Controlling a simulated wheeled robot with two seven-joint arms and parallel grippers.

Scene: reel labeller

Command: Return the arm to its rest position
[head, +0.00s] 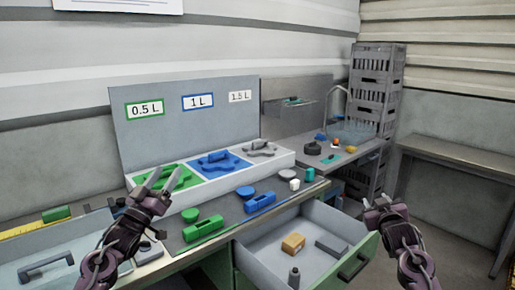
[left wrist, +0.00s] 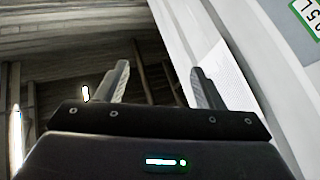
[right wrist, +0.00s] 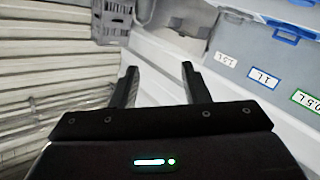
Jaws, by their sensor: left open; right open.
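My left gripper (head: 163,180) is open and empty, raised in front of the green 0.5 L section of the tray in the head view. Its two fingers (left wrist: 160,85) stand apart in the left wrist view with nothing between them. My right gripper (head: 383,205) is at the right, beside the open drawer and over the floor side of the bench. Its fingers (right wrist: 160,85) are spread and empty in the right wrist view. Neither gripper touches an object that I can see.
Green (head: 203,229) and blue (head: 260,203) parts lie on the bench before the labelled board (head: 185,120). Stacked crates (head: 372,90) and a side table (head: 455,152) stand right. Floor room lies between.

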